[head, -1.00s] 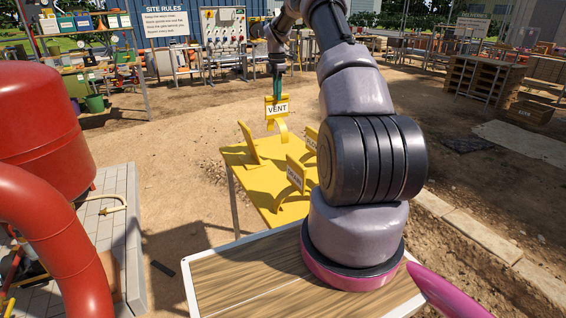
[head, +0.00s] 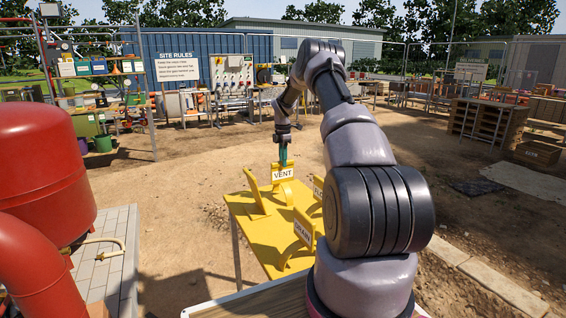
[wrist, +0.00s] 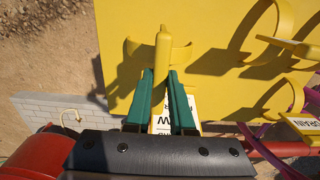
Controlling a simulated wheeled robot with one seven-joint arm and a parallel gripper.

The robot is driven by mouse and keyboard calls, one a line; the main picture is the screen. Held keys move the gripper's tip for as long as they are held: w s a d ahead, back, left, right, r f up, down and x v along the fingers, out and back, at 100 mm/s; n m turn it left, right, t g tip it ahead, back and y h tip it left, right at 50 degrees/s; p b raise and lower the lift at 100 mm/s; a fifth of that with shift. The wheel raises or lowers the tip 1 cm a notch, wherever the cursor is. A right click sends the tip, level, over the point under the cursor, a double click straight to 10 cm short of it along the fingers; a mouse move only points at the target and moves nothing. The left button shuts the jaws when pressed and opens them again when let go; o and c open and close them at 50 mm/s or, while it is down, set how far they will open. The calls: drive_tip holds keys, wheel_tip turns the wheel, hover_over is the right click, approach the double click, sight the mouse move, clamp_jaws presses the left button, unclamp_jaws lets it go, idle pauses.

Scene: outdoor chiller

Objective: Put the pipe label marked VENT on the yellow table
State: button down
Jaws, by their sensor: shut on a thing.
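My gripper (head: 283,158), with green fingers, is shut on the yellow pipe label marked VENT (head: 283,174). The label is upright over the far part of the yellow table (head: 262,246); I cannot tell whether its base touches the top. In the wrist view the green fingers (wrist: 165,100) pinch the label's yellow plate (wrist: 163,55), and its curved band shows over the table (wrist: 215,18).
Other yellow labels stand on the table: one at the left (head: 255,190), one in front marked DRAIN (head: 302,232), and one at the right (head: 318,190) partly behind my arm. A red tank (head: 40,160) stands at the left.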

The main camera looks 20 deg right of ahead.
drive_tip(key=shift+f, duration=0.2)
drive_tip(key=c, duration=0.8)
unclamp_jaws()
